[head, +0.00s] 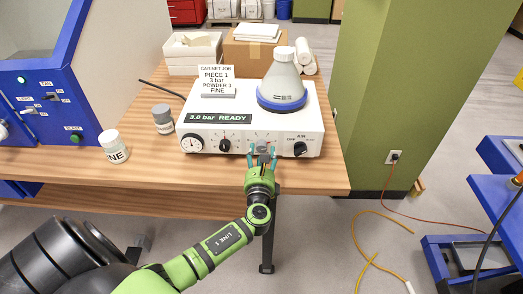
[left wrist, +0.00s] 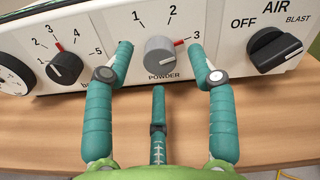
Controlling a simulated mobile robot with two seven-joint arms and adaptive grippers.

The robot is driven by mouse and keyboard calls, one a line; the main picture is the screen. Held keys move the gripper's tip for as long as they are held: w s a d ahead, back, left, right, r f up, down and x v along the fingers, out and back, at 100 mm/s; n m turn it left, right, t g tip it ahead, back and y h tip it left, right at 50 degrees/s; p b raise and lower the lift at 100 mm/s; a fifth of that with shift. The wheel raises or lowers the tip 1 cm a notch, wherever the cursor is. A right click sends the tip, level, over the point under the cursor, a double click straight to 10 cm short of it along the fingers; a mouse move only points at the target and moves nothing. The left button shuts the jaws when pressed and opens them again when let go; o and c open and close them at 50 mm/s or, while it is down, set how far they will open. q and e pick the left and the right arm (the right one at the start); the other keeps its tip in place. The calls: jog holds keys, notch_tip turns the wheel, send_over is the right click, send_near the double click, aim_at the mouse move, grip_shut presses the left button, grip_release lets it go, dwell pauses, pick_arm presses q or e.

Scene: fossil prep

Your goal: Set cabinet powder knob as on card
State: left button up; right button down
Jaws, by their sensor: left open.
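The grey powder knob (left wrist: 160,56) is on the front of the white cabinet unit (head: 313,116). In the left wrist view its red mark points at 3. My left gripper (head: 262,159) is open in front of the knob, with a fingertip on either side of it; the gripper also shows in the left wrist view (left wrist: 161,52). A gap shows between the left finger and the knob; I cannot tell whether the right finger touches it. The card (head: 216,80) on the unit reads piece 1, 3 bar, powder 3, fine. My right gripper is not in view.
The bar knob (left wrist: 65,68) is left of the powder knob, the black air knob (left wrist: 274,50) right. The display (head: 218,118) reads 3.0 bar READY. A white-cone hopper (head: 283,77) stands on the unit. Two jars (head: 115,147) (head: 163,119) stand left. Bare wooden table (head: 200,167) lies in front.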

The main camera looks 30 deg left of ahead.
pick_arm(q)
jog(key=v, duration=0.9)
jog(key=shift+s+d, duration=0.25)
jog(key=shift+s, duration=0.05)
